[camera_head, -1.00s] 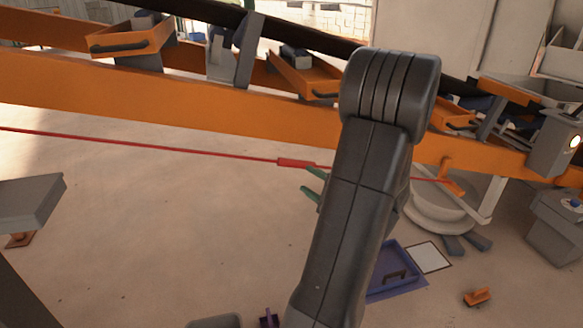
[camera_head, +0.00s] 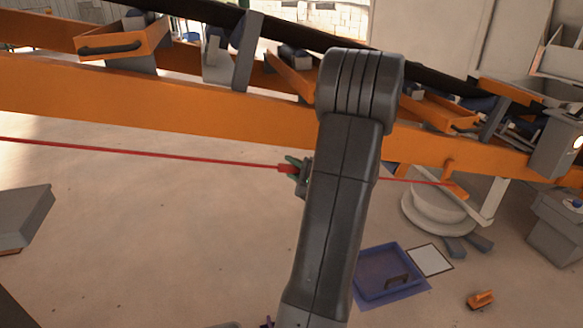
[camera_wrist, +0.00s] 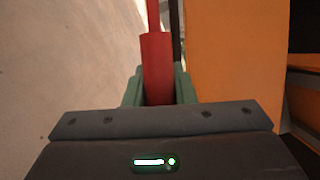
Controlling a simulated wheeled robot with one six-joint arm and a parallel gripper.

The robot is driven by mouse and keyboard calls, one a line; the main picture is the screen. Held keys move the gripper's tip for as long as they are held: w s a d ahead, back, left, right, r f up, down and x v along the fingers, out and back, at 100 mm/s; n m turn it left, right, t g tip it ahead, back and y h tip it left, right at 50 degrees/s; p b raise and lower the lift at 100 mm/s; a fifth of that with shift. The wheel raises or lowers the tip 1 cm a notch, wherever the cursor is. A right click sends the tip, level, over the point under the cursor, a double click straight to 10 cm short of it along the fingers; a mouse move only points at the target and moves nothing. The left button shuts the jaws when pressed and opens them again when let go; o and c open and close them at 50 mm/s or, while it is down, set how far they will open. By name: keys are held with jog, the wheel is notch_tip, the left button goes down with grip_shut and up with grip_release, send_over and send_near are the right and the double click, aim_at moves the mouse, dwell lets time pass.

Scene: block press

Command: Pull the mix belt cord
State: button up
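The red cord (camera_head: 150,152) runs along the front of the orange conveyor beam, below it. Its thicker red handle (camera_head: 285,168) shows just left of my arm. In the wrist view, the handle (camera_wrist: 156,70) lies between the two green fingers of my gripper (camera_wrist: 159,92), with no clear gap on either side. My gripper (camera_head: 297,172) appears shut on the handle. In the head view, my arm hides the handle's right part and a stretch of cord. The cord shows again to the right, ending near an orange bracket (camera_head: 455,188).
The orange beam (camera_head: 180,118) crosses close above the cord. Orange trays (camera_head: 125,40) and a black belt are above it. A round pale base (camera_head: 437,210), a blue tray (camera_head: 390,272) and an orange-handled item (camera_head: 481,300) lie on the floor to the right.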

aim_at(294, 172)
grip_shut()
jog(key=shift+s+d+b, duration=0.3)
jog(key=shift+s+b, duration=0.15)
jog(key=shift+s, duration=0.5)
jog(key=shift+s+d+b, duration=0.3)
jog(key=shift+s+b, duration=0.15)
jog(key=shift+s, duration=0.45)
jog(key=o, duration=0.6)
grip_release()
jog(key=shift+o, duration=0.2)
jog(key=shift+d, duration=0.1)
jog(key=p+v, duration=0.1)
jog(key=v, duration=1.2)
jog(key=shift+s+d, duration=0.2)
jog(key=shift+s, duration=0.05)
jog(key=x, duration=1.4)
jog(key=shift+w+b, duration=0.2)
jog(key=shift+b, duration=0.1)
